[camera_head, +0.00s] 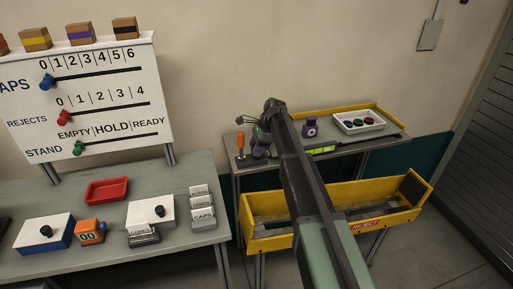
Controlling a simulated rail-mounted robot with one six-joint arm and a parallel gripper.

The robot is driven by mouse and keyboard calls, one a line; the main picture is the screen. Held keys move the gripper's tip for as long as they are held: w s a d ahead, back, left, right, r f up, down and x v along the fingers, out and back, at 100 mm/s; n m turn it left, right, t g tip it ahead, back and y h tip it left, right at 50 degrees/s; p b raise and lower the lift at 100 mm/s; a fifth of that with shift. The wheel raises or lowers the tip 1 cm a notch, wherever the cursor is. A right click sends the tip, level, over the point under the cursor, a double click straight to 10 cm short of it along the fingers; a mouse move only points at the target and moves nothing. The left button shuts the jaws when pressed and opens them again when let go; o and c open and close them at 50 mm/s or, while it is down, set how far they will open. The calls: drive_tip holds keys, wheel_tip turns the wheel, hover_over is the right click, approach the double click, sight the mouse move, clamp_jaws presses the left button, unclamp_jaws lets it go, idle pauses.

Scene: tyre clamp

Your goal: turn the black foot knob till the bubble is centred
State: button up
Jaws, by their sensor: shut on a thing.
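My arm reaches over the small grey bench at the back right and bends down at its far end. My gripper (261,142) is small and dark there, low over the bench's left part. It is shut on what appears to be the black foot knob (258,152), a dark round shape just below it. The fingers are too small to make out clearly. A bright yellow-green level vial (321,150) lies right of my arm on the bench. The bubble is too small to read. My arm hides the bench between knob and vial.
An orange-handled clamp (240,146) stands close left of my gripper. A purple block (311,125) and a white tray (358,122) of round pieces stand behind. A yellow reject bin (400,216) sits below. The left table (100,252) holds boxes and a red tray (107,191).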

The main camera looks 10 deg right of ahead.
drive_tip(key=shift+n, duration=0.3)
drive_tip(key=n+g, duration=0.1)
drive_tip(key=n, duration=0.2)
drive_tip(key=n+g+h, duration=0.1)
drive_tip(key=n, duration=0.2)
drive_tip(key=n+g+h, duration=0.1)
drive_tip(key=n, duration=0.2)
drive_tip(key=n+g, duration=0.1)
drive_tip(key=n, duration=0.2)
drive_tip(key=shift+s+d+n+h, duration=0.1)
drive_tip(key=shift+n+h, duration=0.3)
drive_tip(key=o, duration=0.9)
